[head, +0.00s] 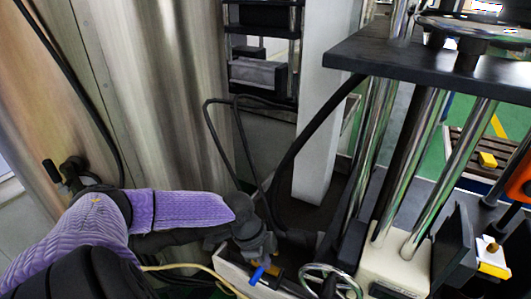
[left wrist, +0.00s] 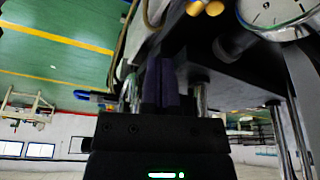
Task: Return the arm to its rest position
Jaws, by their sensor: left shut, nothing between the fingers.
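My left arm (head: 85,235), in a purple sleeve, comes in from the lower left of the head view. It reaches toward the front of the machine (head: 420,60). In the left wrist view, my left gripper (left wrist: 168,88) has its two dark fingers side by side, shut with nothing between them. In the head view, its fingertips are hard to make out among the dark parts there. My right gripper is not in view.
Vertical chrome columns (head: 440,170) carry the black plate on the right. A handwheel (head: 330,283) and a blue-tipped fitting (head: 258,273) sit low in front. Black cables hang in the middle. A large metal cylinder (head: 165,90) stands at the left. A yellow block (head: 487,160) lies at the right.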

